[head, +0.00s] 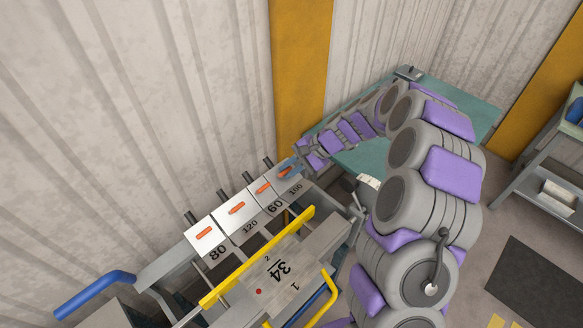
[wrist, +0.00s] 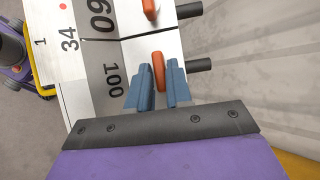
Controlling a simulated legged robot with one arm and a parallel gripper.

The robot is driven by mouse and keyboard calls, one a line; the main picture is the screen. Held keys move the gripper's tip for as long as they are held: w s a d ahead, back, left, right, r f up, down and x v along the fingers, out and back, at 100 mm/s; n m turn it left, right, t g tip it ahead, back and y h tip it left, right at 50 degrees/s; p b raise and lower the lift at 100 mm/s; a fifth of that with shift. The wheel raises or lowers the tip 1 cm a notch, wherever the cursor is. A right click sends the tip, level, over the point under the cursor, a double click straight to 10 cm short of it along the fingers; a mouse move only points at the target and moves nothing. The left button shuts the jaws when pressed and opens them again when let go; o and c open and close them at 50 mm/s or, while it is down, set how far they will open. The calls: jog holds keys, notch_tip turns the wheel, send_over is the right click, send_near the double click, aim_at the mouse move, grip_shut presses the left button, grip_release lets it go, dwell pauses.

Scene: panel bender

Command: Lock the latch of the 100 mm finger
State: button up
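The 100 mm finger is a white plate marked 100 (wrist: 92,92), at the right end of the row in the head view (head: 296,189). Its orange latch (wrist: 159,68) lies between the tips of my gripper (wrist: 160,80) in the wrist view. The two blue-grey fingers stand apart, one on each side of the latch, with a gap that seems to remain. I cannot tell whether they touch it. In the head view my gripper (head: 288,166) reaches over this finger and mostly hides its latch.
Neighbouring plates marked 60 (head: 275,206), 120 (head: 250,227) and 80 (head: 218,253) carry similar orange latches. A yellow bar (head: 258,256) runs in front of the row. A corrugated wall (head: 110,110) stands close behind. A green table (head: 480,108) lies beyond my arm.

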jog(key=o, duration=0.3)
jog(key=shift+f, duration=0.1)
jog(key=shift+w+a, duration=0.1)
jog(key=shift+a, duration=0.15)
jog(key=b+v, duration=0.1)
jog(key=v, duration=1.6)
jog(key=shift+w+d, duration=0.15)
jog(key=shift+w, duration=0.05)
jog(key=shift+s, duration=0.1)
